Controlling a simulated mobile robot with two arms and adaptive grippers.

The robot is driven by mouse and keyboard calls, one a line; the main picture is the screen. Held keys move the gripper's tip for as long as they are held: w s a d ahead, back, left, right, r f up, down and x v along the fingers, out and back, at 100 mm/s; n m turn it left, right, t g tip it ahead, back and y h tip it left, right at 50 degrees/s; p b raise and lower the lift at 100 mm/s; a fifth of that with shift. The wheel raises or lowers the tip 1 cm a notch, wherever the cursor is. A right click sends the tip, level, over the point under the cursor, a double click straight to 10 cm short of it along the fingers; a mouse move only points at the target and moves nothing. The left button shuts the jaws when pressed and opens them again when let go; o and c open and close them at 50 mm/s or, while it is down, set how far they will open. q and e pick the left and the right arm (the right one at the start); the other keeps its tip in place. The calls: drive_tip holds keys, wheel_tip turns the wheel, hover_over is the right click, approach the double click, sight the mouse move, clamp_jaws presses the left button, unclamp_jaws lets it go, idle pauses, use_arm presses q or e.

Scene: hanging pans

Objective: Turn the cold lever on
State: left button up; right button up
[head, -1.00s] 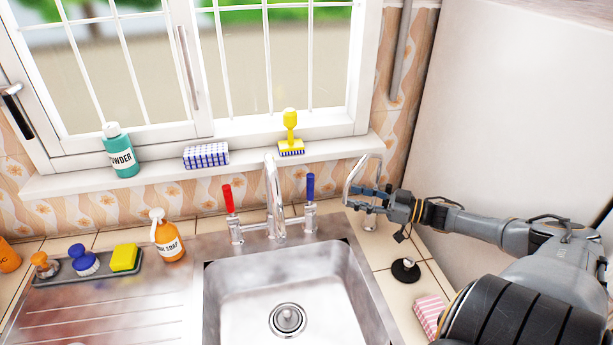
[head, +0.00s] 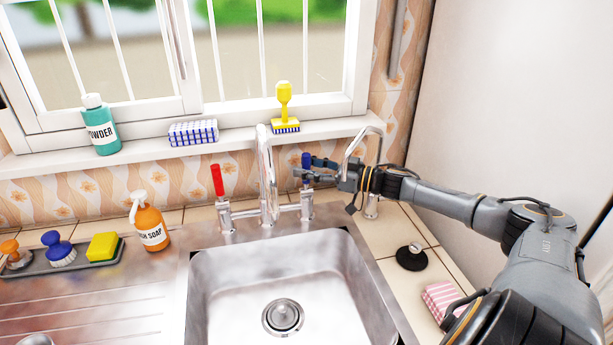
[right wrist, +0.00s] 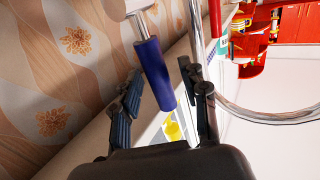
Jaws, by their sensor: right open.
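The cold lever, with a blue handle (head: 306,160), stands upright on the right side of the tap (head: 266,175) behind the sink. The red-handled hot lever (head: 217,180) stands on the left side. My right gripper (head: 308,170) is open at the blue handle, coming from the right, and its fingers partly cover the handle in the head view. In the right wrist view the blue handle (right wrist: 155,75) lies between the two open fingers (right wrist: 163,100), and I cannot tell whether either finger touches it. My left gripper is not in view.
A thin curved metal spout (head: 350,140) stands right of the tap, close to my right gripper. The steel sink (head: 240,262) is empty. A soap bottle (head: 149,222) stands left.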

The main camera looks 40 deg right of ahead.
drive_tip(key=shift+w+a, duration=0.1)
drive_tip(key=shift+w, duration=0.15)
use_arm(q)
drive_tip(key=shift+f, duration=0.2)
use_arm(e)
drive_tip(key=shift+r, duration=0.1)
drive_tip(key=shift+c, duration=0.5)
clamp_jaws()
